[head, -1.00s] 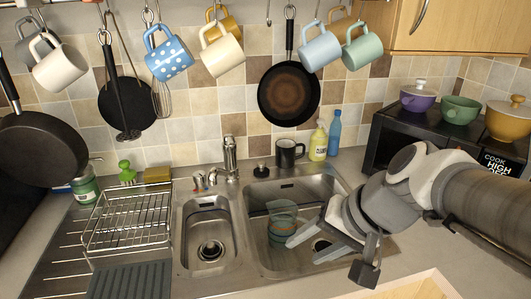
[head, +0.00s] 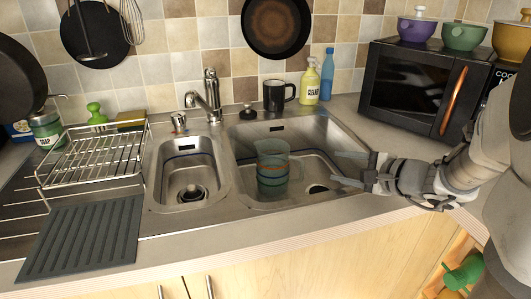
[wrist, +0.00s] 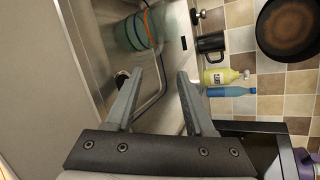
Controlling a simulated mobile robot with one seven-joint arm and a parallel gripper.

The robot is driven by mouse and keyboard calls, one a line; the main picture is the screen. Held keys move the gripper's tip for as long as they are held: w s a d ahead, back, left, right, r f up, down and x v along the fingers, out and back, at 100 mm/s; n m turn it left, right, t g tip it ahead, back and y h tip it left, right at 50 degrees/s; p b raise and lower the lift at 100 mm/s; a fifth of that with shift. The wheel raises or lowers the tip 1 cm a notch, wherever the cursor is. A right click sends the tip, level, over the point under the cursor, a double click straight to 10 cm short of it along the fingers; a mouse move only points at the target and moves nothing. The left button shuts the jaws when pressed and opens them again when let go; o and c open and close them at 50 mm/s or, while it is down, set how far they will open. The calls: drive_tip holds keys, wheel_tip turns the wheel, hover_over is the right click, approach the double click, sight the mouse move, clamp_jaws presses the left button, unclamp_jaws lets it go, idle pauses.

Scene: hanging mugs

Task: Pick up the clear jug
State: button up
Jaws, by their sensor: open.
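The clear jug (head: 272,172) stands upright in the right-hand sink basin (head: 315,155). It is see-through with a greenish tint and a thin red line around it.
A black mug (head: 275,97), a yellow soap bottle (head: 311,82) and a blue bottle (head: 327,77) stand behind the basin. The tap (head: 210,95) rises between the basins. A wire rack (head: 100,160) is at left, and a microwave (head: 410,90) at right.

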sight(296, 159)
drive_tip(key=b+x, duration=0.3)
drive_tip(key=x, duration=1.4)
drive_tip(key=shift+w+a, duration=0.1)
drive_tip(key=shift+w, duration=0.05)
clamp_jaws()
drive_tip(key=shift+f, duration=0.1)
idle(0.8)
